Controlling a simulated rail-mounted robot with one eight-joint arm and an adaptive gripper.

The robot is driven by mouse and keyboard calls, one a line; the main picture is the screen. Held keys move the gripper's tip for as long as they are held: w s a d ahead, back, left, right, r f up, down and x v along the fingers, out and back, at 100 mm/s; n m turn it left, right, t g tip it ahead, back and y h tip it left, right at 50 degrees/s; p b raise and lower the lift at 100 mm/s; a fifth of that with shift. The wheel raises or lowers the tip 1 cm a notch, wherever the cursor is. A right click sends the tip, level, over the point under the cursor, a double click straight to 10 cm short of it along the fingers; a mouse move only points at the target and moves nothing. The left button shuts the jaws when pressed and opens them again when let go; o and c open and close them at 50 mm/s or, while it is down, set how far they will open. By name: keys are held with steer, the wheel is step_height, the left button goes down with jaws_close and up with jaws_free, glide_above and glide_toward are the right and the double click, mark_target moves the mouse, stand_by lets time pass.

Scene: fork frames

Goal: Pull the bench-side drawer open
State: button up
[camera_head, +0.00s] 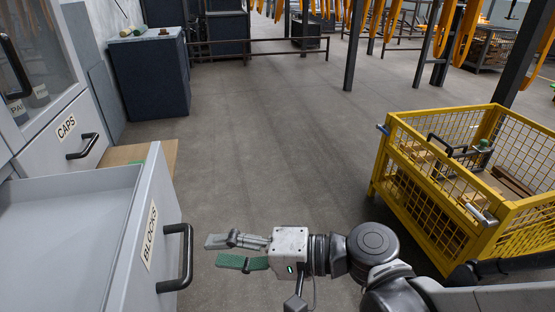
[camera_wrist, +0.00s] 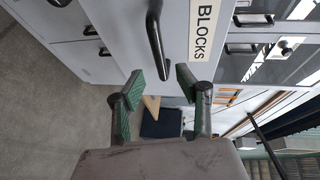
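The grey drawer labelled BLOCKS (camera_head: 155,205) stands pulled out at the lower left of the head view. The part of its inside that shows is bare. Its black bar handle (camera_head: 186,258) is on the front; the handle also shows in the wrist view (camera_wrist: 156,42), running roughly up and down beside the BLOCKS label. My gripper (camera_head: 228,252) is to the right of the handle, with its fingers pointing at it. In the wrist view my gripper (camera_wrist: 160,83) has its two green-padded fingers spread, with nothing between them. The handle lies just beyond the fingertips, apart from them.
A drawer labelled CAPS (camera_head: 62,150) is shut behind the BLOCKS drawer. A glass-fronted cabinet (camera_head: 40,50) rises above. A yellow mesh crate (camera_head: 430,190) with wooden pieces stands at the right. A dark blue cabinet (camera_head: 150,78) is at the back left. The middle floor is clear.

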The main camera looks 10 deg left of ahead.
steer(key=shift+s+d+r, duration=0.1)
steer(key=shift+d+r, duration=0.1)
steer(key=shift+d, duration=0.95)
steer(key=shift+s+d+r, duration=0.1)
steer(key=shift+d+r, duration=0.1)
steer(key=shift+d, duration=0.95)
steer(key=w+d+f+t+h, duration=0.3)
steer(key=w+d+f+h, duration=0.15)
steer(key=d+h, duration=0.4)
steer(key=d+r+t+h, duration=0.25)
steer(key=d+h, duration=0.45)
steer(key=d, duration=1.2)
step_height(320, 180, up, 14)
steer(key=p, duration=1.4)
steer(key=shift+d, duration=0.2)
